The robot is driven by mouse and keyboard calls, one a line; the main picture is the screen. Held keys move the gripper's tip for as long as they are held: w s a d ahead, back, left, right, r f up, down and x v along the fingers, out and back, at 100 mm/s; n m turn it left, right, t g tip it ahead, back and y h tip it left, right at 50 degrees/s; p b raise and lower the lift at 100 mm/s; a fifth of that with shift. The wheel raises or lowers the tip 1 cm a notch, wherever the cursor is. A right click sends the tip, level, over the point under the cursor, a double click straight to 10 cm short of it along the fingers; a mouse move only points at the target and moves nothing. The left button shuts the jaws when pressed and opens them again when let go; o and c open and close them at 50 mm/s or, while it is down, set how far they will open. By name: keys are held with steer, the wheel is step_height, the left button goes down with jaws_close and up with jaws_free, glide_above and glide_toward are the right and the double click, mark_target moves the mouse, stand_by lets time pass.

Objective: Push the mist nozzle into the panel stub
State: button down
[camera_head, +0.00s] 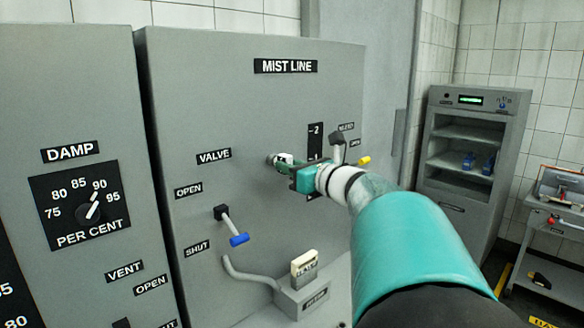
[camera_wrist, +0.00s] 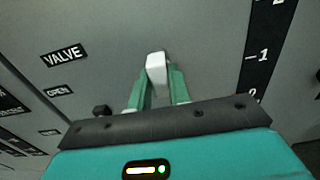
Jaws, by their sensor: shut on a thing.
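My gripper (camera_head: 281,164) reaches the grey MIST LINE panel (camera_head: 250,110), right of the VALVE label. In the wrist view, the green fingers of my gripper (camera_wrist: 158,82) are closed on a small white piece, which looks like the mist nozzle (camera_wrist: 156,62). The panel stub cannot be made out; the nozzle and fingers hide that spot. I cannot tell whether the nozzle touches the stub or is inside it.
A blue-tipped valve lever (camera_head: 232,228) sticks out lower left of my gripper. A yellow-tipped lever (camera_head: 358,162) and a scale (camera_head: 315,135) are close on the right. A cream block (camera_head: 305,262) stands in a grey box below. A shelf cabinet (camera_head: 470,150) stands far right.

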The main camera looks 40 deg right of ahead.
steer(key=shift+w, duration=0.2)
steer(key=c, duration=1.2)
jaws_free()
steer(key=s, duration=1.3)
steer(key=shift+s+d, duration=0.15)
steer(key=shift+s, duration=0.2)
